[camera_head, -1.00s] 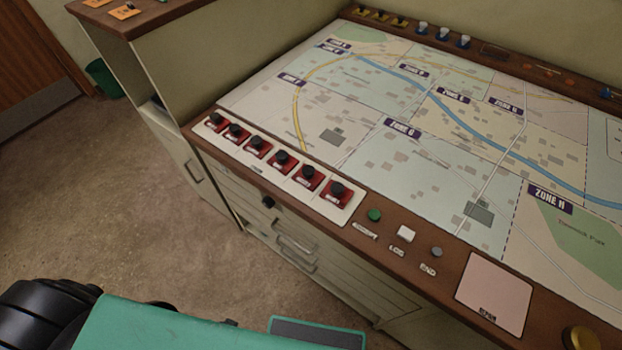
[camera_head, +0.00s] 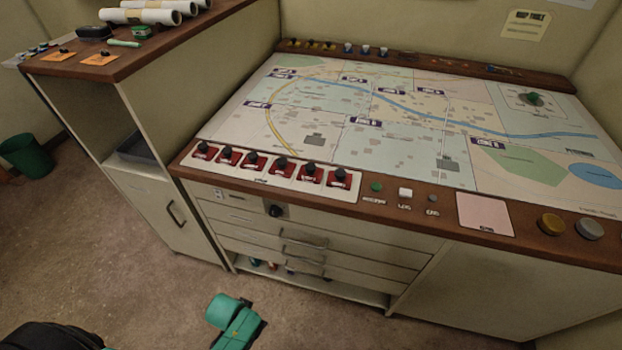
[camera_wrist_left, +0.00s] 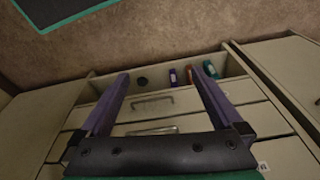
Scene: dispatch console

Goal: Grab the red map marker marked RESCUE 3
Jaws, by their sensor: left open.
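Several red map markers (camera_head: 256,163) with black knobs stand in a row on a white strip (camera_head: 352,192) at the front left edge of the map console. Their labels are too small to read, so I cannot tell which is RESCUE 3. My left gripper (camera_wrist_left: 157,76) shows in the left wrist view, open, with nothing between its fingers. It points towards the drawer fronts, and no red marker from the row shows in that view. My right gripper is not in view.
Drawers with metal handles (camera_head: 303,243) lie below the strip, above an open shelf with small coloured items. A black knob (camera_head: 275,211) sticks out of the front. A taller side cabinet (camera_head: 160,150) stands to the left. The floor in front is clear.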

